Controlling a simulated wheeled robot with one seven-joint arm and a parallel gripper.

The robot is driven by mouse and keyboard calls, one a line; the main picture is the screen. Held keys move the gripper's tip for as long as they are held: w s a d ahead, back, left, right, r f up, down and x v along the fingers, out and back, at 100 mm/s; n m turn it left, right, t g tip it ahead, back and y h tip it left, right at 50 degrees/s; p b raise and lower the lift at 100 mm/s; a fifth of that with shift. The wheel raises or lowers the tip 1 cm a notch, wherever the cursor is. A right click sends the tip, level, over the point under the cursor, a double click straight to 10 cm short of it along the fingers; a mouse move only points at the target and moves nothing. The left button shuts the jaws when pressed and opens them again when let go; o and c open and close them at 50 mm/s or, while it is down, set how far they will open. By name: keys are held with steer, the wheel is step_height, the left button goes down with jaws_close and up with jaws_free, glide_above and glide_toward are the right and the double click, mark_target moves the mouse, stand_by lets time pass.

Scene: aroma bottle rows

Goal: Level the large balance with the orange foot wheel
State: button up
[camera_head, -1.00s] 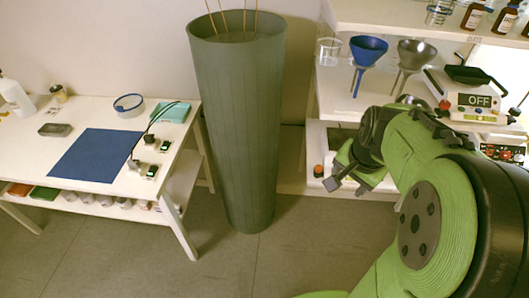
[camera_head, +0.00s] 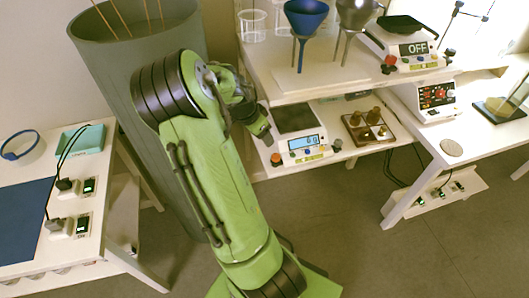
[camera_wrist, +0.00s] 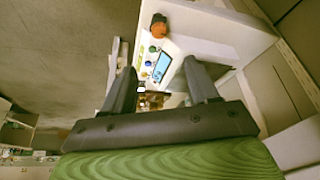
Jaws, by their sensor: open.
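A white balance (camera_head: 308,148) with a dark square pan and a lit display stands on the lower shelf. Its orange foot wheel (camera_head: 276,159) is at its front left corner; the wheel also shows in the wrist view (camera_wrist: 159,27), on a dark foot. My gripper (camera_head: 262,136) is just left of and above this balance in the head view. In the wrist view its two fingers (camera_wrist: 159,68) are apart and empty, with the display between them and the orange wheel beyond the fingertips.
Another balance (camera_head: 408,55) reading OFF, with a red wheel, stands on the shelf above, beside a blue funnel (camera_head: 306,17). A wooden tray of brass weights (camera_head: 368,128) is right of the lower balance. The tall green bin (camera_head: 100,60) stands close behind my arm.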

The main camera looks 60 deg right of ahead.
mark_target(275, 156)
steer(key=b+x, duration=0.4)
steer(key=x, duration=1.1)
steer(key=shift+f, duration=0.3)
steer(key=c, duration=1)
steer(key=shift+c, duration=0.2)
